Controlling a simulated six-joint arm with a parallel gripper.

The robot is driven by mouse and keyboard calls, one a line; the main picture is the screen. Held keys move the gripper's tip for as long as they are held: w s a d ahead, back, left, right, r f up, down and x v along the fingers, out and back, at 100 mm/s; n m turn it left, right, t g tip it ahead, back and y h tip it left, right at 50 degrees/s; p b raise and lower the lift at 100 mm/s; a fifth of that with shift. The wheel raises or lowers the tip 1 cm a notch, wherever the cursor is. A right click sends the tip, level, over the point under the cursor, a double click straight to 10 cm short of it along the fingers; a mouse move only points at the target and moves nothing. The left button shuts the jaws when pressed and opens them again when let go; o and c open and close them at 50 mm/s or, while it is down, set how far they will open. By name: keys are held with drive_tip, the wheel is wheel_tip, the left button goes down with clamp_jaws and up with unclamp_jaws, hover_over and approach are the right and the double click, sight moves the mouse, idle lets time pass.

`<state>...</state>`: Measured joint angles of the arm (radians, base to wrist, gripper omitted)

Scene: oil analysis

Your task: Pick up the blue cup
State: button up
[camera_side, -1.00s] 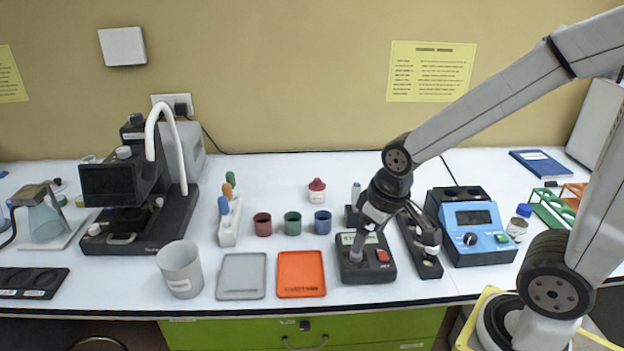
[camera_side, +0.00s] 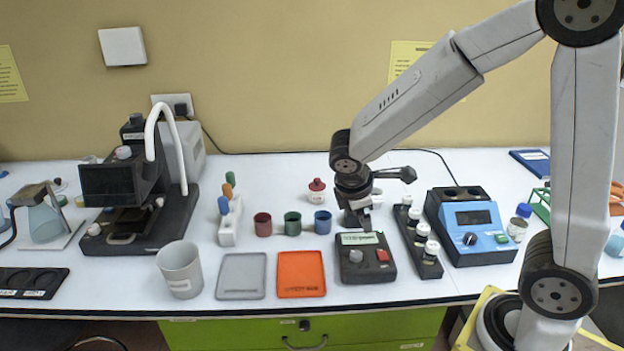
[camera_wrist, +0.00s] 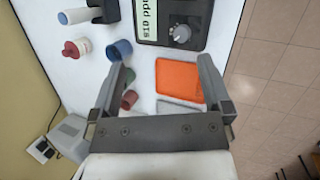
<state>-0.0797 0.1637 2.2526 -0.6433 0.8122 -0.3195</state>
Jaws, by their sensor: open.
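The blue cup (camera_side: 323,222) stands upright on the white bench, rightmost in a row with the green cup (camera_side: 292,223) and the red cup (camera_side: 263,224). My gripper (camera_side: 358,222) is open and empty, just right of the blue cup and behind the black device with a display. In the wrist view, the blue cup (camera_wrist: 120,49) lies just beyond the tip of the left finger of my gripper (camera_wrist: 162,66). The green cup (camera_wrist: 127,76) is partly hidden by that finger, and the red cup (camera_wrist: 129,99) shows beside it.
The black display device (camera_side: 365,258) and orange tray (camera_side: 301,274) are in front, with a grey tray (camera_side: 241,276) alongside. A red-capped bottle (camera_side: 317,190) stands behind the blue cup. A rack of vials (camera_side: 418,240) and blue instrument (camera_side: 471,228) stand right.

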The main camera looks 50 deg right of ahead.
drive_tip(key=w+d+n+t+h, duration=0.2)
drive_tip(key=w+n+t+h, duration=0.35)
drive_tip(key=w+n, duration=0.85)
drive_tip(key=m+g+h, duration=0.1)
drive_tip(key=h, duration=0.1)
approach(325, 217)
drive_tip(key=shift+w+d+r, duration=0.35)
drive_tip(key=shift+d, duration=0.2)
drive_tip(key=shift+f, duration=0.4)
drive_tip(key=shift+d, duration=0.1)
drive_tip(key=shift+x, duration=1.25)
drive_tip(key=shift+d+f, duration=0.1)
drive_tip(key=shift+x, duration=2.45)
drive_tip(key=shift+s+f, duration=0.1)
drive_tip(key=shift+f, duration=0.1)
